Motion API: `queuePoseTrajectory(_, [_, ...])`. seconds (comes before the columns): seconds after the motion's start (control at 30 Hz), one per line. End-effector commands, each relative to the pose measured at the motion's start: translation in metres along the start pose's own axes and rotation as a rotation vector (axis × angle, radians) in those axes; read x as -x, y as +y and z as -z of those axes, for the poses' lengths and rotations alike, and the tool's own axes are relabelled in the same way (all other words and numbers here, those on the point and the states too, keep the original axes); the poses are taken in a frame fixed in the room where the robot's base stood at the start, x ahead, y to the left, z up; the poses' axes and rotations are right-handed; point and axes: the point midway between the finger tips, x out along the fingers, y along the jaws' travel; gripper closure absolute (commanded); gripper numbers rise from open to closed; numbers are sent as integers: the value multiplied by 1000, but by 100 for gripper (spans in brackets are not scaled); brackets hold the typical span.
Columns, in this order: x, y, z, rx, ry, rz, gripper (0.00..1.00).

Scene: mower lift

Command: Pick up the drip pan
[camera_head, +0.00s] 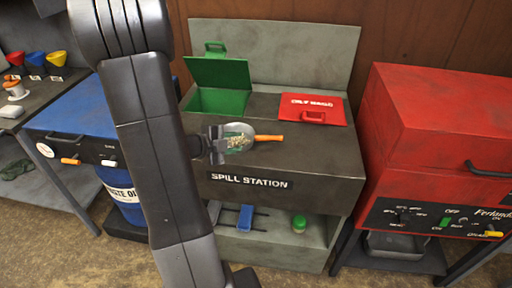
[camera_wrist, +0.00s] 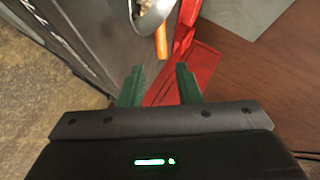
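A shallow grey metal pan (camera_head: 395,244), which looks like the drip pan, sits low under the red cabinet at the right in the head view. Its far part is in the cabinet's shadow. I do not make it out in the wrist view. My gripper (camera_head: 230,143) is above the spill station, far to the left of the pan. In the wrist view my gripper (camera_wrist: 159,84) has its two green fingers spread apart with nothing between them.
A scoop (camera_head: 238,130) with pale granules and an orange handle (camera_head: 268,138) is by my gripper on the spill station (camera_head: 320,150). The red cabinet (camera_head: 430,120) overhangs the pan.

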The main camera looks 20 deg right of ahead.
Motion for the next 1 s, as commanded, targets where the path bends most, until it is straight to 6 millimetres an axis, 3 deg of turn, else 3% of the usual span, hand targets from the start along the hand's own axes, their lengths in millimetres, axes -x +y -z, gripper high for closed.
queuePoseTrajectory(0.4, [-72, 0, 2, -1, 8, -3, 69])
queuePoseTrajectory(0.73, [-95, 0, 3, -2, 7, -3, 69])
queuePoseTrajectory(1.0, [-133, 0, 5, 0, 6, -3, 69])
